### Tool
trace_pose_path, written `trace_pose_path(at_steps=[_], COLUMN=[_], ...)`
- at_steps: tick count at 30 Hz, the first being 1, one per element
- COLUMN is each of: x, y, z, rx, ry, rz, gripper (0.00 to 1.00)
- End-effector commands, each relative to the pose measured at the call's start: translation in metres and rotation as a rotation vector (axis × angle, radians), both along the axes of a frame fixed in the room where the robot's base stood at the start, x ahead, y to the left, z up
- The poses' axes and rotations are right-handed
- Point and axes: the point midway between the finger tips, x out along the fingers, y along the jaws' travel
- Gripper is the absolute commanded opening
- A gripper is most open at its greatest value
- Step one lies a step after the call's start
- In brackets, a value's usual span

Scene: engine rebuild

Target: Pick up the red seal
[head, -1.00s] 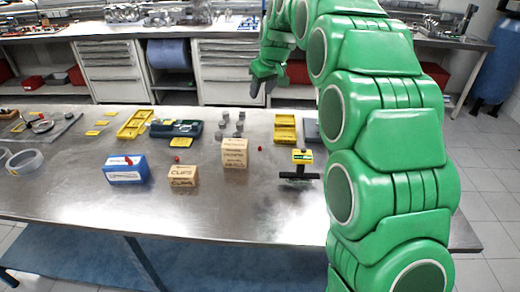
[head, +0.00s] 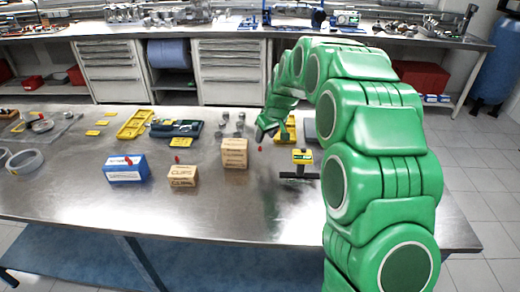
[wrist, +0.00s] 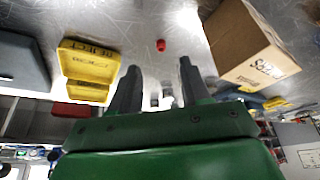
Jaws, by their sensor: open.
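A small red seal (head: 260,149) lies on the metal bench, just right of the tall cardboard box. It also shows in the wrist view (wrist: 160,45), beyond my fingertips and roughly in line with the gap between them. My gripper (head: 265,134) is low over the bench, close behind the seal. In the wrist view my two dark fingers (wrist: 158,70) are apart with nothing between them. Another small red piece (head: 177,158) shows by the small cardboard box, and one more (head: 128,161) at the blue-and-white box.
The tall cardboard box (head: 234,153) stands close left of my gripper. A yellow reject bin (wrist: 88,62) is on the other side. A yellow-topped black tool (head: 301,166) stands right of the seal. The bench front is clear.

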Motion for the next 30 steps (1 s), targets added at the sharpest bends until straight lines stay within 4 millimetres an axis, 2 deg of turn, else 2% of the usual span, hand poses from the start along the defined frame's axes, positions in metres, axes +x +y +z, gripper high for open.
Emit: trace_pose_path(at_steps=[3, 11, 21, 30], x=[0.003, 0.006, 0.017, 0.019], y=[0.003, 0.006, 0.016, 0.017], z=[-0.011, -0.023, -0.058, -0.062], rx=[-0.001, -0.001, -0.001, -0.001], ry=[0.003, 0.003, 0.004, 0.002], rz=[0.0, 0.001, 0.001, 0.001], gripper=[0.47, 0.47, 0.47, 0.47])
